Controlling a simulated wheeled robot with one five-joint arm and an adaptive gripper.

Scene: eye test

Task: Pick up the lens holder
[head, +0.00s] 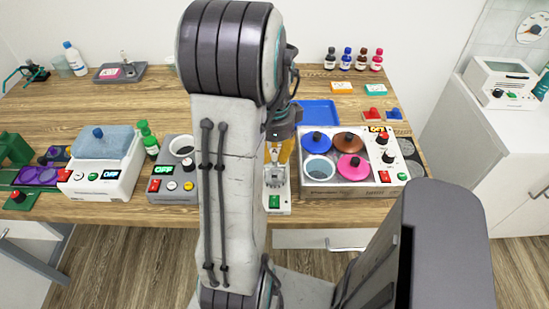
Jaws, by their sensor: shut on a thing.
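My gripper (277,160) points down over the middle of the table, partly hidden behind my own arm. Its yellow fingers are shut on a small grey piece (275,177), which looks like the lens holder. The piece is at the fingertips, just above or on a narrow white device (284,208) with a green switch (274,201) at its front. I cannot tell whether the piece touches the device. My arm hides the device's left side.
A white device (344,190) with several coloured round lids stands close on the right, and a grey box (177,190) on the left. A blue tray (318,112) lies behind. A blue-topped white box (103,165) and a green bottle (148,140) stand farther left.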

